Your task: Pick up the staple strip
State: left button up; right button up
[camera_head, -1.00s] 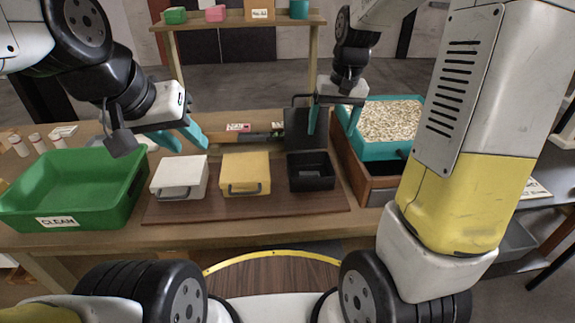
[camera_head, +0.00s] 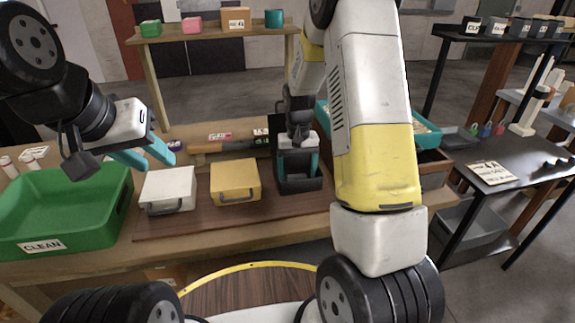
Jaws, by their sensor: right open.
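I cannot make out a staple strip. My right gripper (camera_head: 298,167) is open, pointing down with its teal fingers at the open black box (camera_head: 300,186) on the brown board. The gripper and arm hide part of the box's inside, and I cannot tell whether the fingers touch anything there. My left gripper (camera_head: 146,156) is at the left, above and behind the white box (camera_head: 167,188), with its teal fingers apart and nothing seen between them.
A yellow box (camera_head: 235,178) stands between the white and black boxes. A green bin (camera_head: 65,208) marked CLEAN is at the left. A teal tray (camera_head: 427,136) is partly hidden behind my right arm. A black table (camera_head: 510,160) stands at the right.

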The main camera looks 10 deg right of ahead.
jog(key=shift+f, duration=0.35)
jog(key=c, duration=1.4)
